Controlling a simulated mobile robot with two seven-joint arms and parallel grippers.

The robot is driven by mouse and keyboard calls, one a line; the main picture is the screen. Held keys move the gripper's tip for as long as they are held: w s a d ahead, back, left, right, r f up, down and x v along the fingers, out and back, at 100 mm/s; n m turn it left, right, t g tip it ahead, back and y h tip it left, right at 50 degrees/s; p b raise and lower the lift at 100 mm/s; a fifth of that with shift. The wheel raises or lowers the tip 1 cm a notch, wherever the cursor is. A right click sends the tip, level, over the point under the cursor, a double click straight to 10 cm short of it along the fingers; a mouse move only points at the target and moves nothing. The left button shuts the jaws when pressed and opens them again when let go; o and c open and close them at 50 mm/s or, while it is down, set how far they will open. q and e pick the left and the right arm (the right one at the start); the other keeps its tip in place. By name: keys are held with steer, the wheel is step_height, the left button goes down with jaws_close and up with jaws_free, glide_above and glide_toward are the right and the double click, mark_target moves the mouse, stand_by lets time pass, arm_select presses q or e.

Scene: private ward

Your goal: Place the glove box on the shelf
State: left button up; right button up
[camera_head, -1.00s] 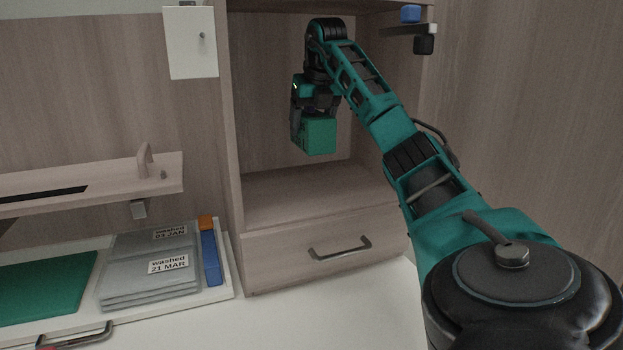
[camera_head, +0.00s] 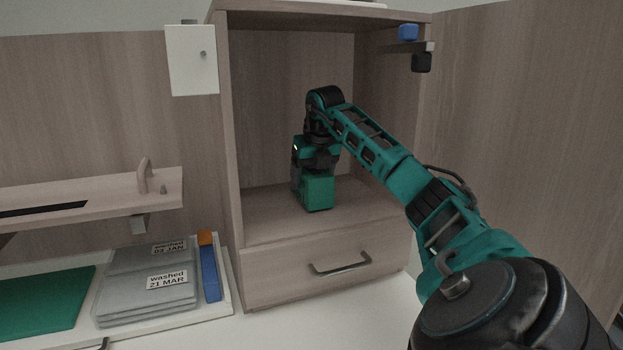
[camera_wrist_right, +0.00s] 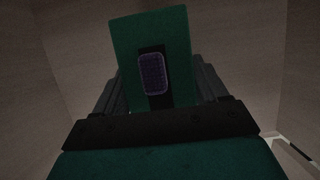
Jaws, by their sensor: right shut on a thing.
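The green glove box (camera_head: 319,191) is inside the open cabinet compartment, low over the shelf (camera_head: 270,215). I cannot tell whether its underside touches the shelf. My right gripper (camera_head: 316,172) points down from above and is shut on the box. In the right wrist view the box (camera_wrist_right: 178,40) sits between the fingers, with a dark oval patch on its face. The fingertips are largely hidden by the box. My left gripper is not in view.
The cabinet has side walls and a drawer with a handle (camera_head: 341,262) below the shelf. Blue and black items (camera_head: 408,32) hang at its upper right. Bare shelf lies around the box. Grey washed packs (camera_head: 150,280) and a green sheet (camera_head: 45,300) lie at lower left.

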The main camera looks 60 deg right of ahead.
steer(key=shift+f, duration=0.15)
steer(key=shift+f, duration=0.1)
steer(key=o, duration=1.3)
steer(key=v, duration=1.1)
steer(key=shift+a+r, duration=0.15)
steer(key=shift+r, duration=0.05)
steer(key=shift+s+a+r, duration=0.1)
steer(key=shift+s+r, duration=0.05)
steer(key=shift+r, duration=0.15)
